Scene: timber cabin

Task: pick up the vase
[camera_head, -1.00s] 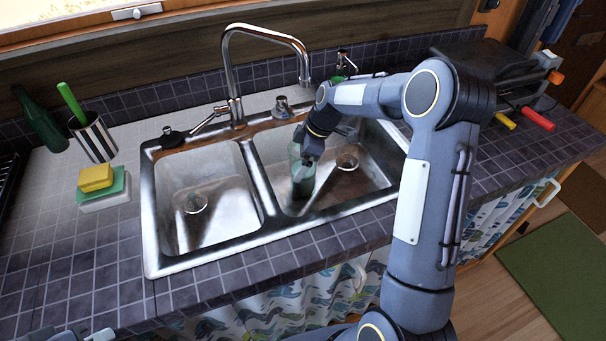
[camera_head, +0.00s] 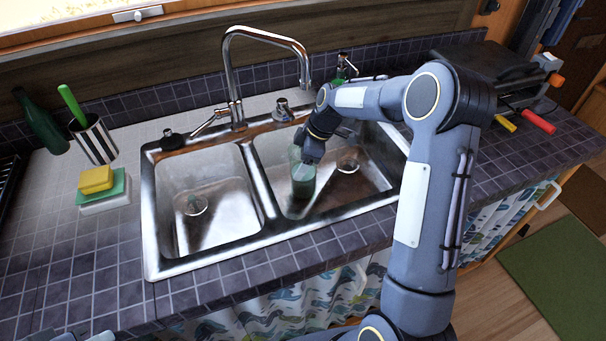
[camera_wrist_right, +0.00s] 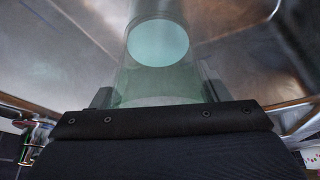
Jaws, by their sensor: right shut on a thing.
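The vase (camera_head: 303,178) is a translucent green glass vessel in the right basin of the sink. My right gripper (camera_wrist_right: 158,92) is shut on it, with a dark finger on each side of the glass in the right wrist view. The vase (camera_wrist_right: 158,45) fills the middle of that view, with a pale round end showing. In the head view my right wrist covers part of the vase, and I cannot tell whether it touches the basin floor. My left gripper (camera_head: 78,335) shows only as a sliver at the bottom left edge, so its jaws cannot be read.
The steel sink (camera_head: 207,258) has a divider between its two basins; the left basin is empty. A tall faucet (camera_head: 232,75) rises behind. A sponge (camera_head: 96,180), striped cup (camera_head: 95,142) and green bottle (camera_head: 42,122) stand at the left. The front counter is clear.

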